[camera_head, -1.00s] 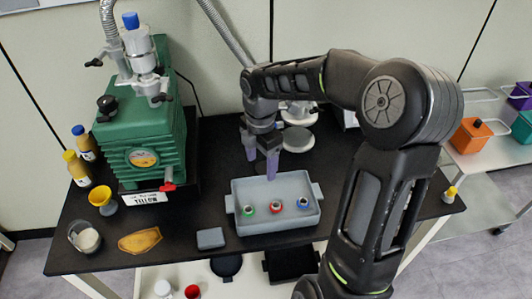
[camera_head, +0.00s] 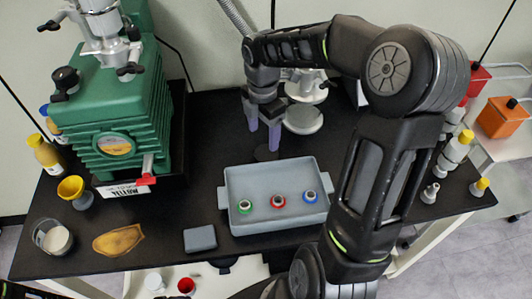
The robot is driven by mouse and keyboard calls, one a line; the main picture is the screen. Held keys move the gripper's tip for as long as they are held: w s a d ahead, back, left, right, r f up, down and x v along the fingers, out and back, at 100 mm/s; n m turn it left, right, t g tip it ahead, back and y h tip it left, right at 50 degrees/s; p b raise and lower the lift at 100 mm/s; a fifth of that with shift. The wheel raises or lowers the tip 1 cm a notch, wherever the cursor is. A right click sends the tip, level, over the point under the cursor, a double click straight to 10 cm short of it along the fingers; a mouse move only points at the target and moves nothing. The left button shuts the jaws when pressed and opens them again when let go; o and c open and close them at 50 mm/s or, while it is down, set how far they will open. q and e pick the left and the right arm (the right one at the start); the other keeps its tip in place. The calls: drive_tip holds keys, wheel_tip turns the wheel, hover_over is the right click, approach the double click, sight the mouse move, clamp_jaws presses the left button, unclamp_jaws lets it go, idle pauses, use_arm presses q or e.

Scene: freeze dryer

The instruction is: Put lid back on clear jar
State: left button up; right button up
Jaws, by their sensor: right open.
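A clear jar (camera_head: 52,238) with white contents stands upright, with no lid on it, at the front left of the black bench. My right gripper (camera_head: 264,132) has purple fingers, spread apart with nothing between them. It points down behind the grey tray, far to the right of the jar. A dark, flat round disc (camera_head: 266,153) lies on the bench just below its fingertips; it may be the lid, but I cannot tell for sure. My left gripper is not in view.
The grey tray (camera_head: 235,222) holds vials with green, red and blue rings. The green pump (camera_head: 115,120) stands at left. A yellow funnel (camera_head: 72,190), yellow-brown piece (camera_head: 118,240) and grey block (camera_head: 200,238) lie near the jar. A round-plated stand (camera_head: 303,118) is close right of the gripper.

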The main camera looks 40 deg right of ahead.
sight(263, 155)
drive_tip(key=shift+f, duration=1.3)
drive_tip(key=shift+f+p, duration=0.3)
drive_tip(key=shift+f, duration=2.35)
drive_tip(key=shift+c, duration=0.3)
drive_tip(key=c, duration=0.9)
